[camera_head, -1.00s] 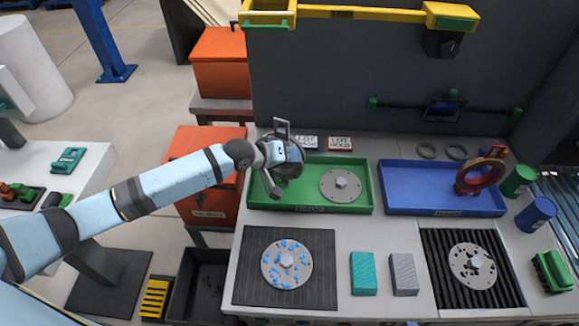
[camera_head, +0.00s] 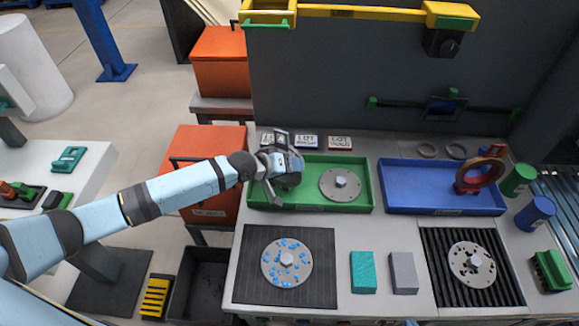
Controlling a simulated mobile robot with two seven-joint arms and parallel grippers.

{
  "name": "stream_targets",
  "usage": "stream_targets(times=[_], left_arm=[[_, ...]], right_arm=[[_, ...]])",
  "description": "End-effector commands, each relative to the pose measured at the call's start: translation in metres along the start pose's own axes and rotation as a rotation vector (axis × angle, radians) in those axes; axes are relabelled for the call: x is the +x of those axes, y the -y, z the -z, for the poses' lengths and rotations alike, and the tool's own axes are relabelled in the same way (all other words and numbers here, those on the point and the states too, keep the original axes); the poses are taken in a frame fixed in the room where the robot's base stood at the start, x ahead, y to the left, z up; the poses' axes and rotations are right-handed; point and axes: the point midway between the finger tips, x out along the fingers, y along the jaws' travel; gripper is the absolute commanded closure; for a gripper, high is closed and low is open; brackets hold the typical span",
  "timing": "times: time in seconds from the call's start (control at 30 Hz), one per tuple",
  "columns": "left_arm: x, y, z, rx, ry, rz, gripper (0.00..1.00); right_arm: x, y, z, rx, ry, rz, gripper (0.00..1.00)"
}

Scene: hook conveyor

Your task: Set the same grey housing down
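My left gripper (camera_head: 280,184) is over the left end of the green tray (camera_head: 368,207). A dark grey rounded shape shows at the hand, low over the tray. I cannot tell whether it is a housing or part of the hand, nor whether the fingers are closed. A clean round grey housing (camera_head: 329,185) with a central hub lies flat in the tray, right of the gripper. A blue-spotted grey disc (camera_head: 272,259) lies on the dark mat (camera_head: 251,291). A dark-spotted one (camera_head: 464,256) lies on the black ribbed rack (camera_head: 437,237). My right gripper is not in view.
The blue tray (camera_head: 425,187) is right of the green one, with a red-brown ring (camera_head: 468,184) at its right end. A teal block (camera_head: 363,272) and a grey block (camera_head: 404,273) stand in front. Lot cards (camera_head: 340,143) stand behind the green tray.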

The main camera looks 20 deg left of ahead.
Motion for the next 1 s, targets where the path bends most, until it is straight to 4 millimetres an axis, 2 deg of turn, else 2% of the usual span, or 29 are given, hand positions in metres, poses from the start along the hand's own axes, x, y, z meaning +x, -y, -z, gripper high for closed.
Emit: stream_targets(times=[0.17, 0.27, 0.7, 0.9, 1.0], left_arm=[[-0.002, -0.002, 0.002, 0.000, 0.000, 0.000, 0.50], [-0.009, 0.000, 0.001, 0.000, 0.001, 0.002, 0.50], [-0.097, 0.000, 0.000, 0.002, 0.002, 0.002, 0.50], [-0.118, -0.001, 0.000, 0.000, 0.001, 0.001, 0.50], [-0.117, -0.002, -0.011, 0.022, -0.001, -0.009, 0.50]], right_arm=[[-0.001, 0.000, 0.000, 0.000, 0.002, 0.000, 1.00], [0.000, 0.000, -0.001, 0.000, 0.003, 0.000, 1.00], [0.004, 0.000, -0.007, 0.001, 0.006, 0.001, 1.00], [0.004, 0.001, -0.007, 0.001, 0.004, 0.003, 1.00], [0.004, 0.002, -0.007, 0.000, 0.003, 0.004, 1.00]])
